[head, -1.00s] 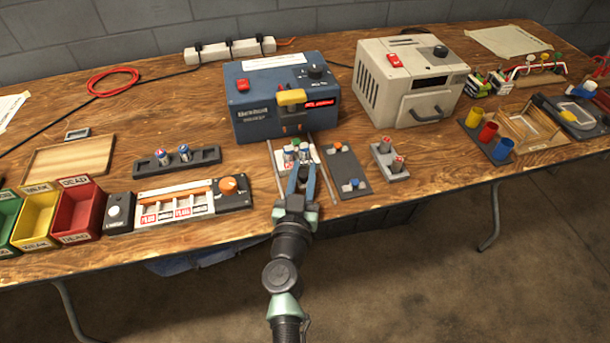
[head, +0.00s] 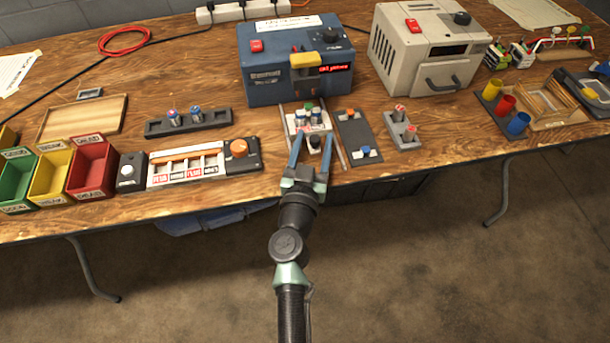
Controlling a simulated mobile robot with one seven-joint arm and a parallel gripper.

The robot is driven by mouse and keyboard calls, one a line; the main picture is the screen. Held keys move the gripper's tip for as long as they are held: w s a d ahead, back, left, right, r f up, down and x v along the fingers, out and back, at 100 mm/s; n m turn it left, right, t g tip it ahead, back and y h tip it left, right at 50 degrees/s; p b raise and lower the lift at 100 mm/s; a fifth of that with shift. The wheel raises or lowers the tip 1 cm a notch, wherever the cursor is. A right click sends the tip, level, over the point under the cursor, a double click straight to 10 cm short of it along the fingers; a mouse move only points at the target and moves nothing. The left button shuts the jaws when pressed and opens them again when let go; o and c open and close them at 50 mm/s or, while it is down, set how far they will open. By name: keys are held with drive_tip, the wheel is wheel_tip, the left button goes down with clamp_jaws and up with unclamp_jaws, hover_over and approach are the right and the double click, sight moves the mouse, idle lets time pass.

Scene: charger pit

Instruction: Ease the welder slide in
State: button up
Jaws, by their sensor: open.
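The welder (head: 268,86) is a blue box at the back middle, with a yellow block (head: 320,60) and a lit red display on its front. Its slide (head: 318,127) is a small white carriage directly in front of it, between two thin grey rails (head: 343,152). Several small cells (head: 308,109) stand on the slide. A dark knob (head: 315,142) is at the slide's near end. My gripper (head: 312,148) is open, its blue fingers on either side of the knob, with a gap showing between them. I cannot tell whether a finger touches it.
A dark slotted plate (head: 355,136) and a grey block with two cells (head: 401,130) stand close to the right. A tester strip (head: 190,165), a dark cell rack (head: 189,124) and coloured bins (head: 92,165) are to the left. A beige box (head: 430,52) stands at back right.

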drive_tip(key=s+a+p, duration=0.1)
drive_tip(key=s+p, duration=0.1)
drive_tip(key=s, duration=0.9)
drive_tip(key=shift+s+a, duration=0.25)
drive_tip(key=shift+s, duration=0.05)
idle(0.3)
